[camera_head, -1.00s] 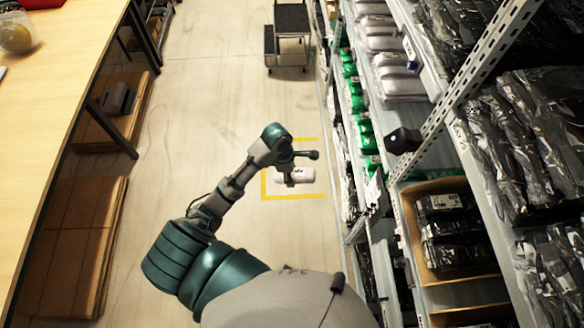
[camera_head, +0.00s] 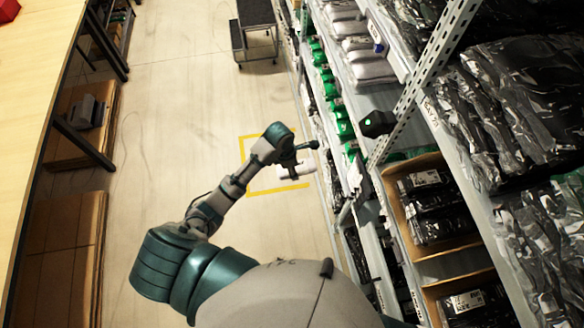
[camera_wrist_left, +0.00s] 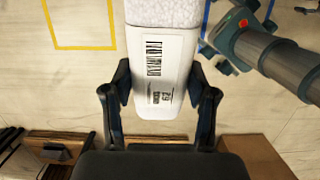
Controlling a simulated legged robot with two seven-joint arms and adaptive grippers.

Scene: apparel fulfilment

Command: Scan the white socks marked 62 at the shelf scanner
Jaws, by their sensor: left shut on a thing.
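My left gripper (camera_head: 288,168) is shut on a white sock pack (camera_head: 298,171), held over the aisle floor near the yellow floor marking. In the left wrist view the gripper (camera_wrist_left: 160,110) has a finger on each side of the pack (camera_wrist_left: 162,48). Its label, with a barcode and an upside-down number that looks like 62, faces the camera. The shelf scanner (camera_head: 376,123), a small black device with a green light, is mounted on the shelf upright, to the right of the pack and apart from it.
Shelving on the right holds black bagged garments (camera_head: 480,120), green packs (camera_head: 335,105) and a cardboard bin (camera_head: 392,190) of dark packs. A wooden table (camera_head: 40,60) with boxes (camera_head: 65,240) beneath is on the left. A cart (camera_head: 255,30) stands farther up the otherwise clear aisle.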

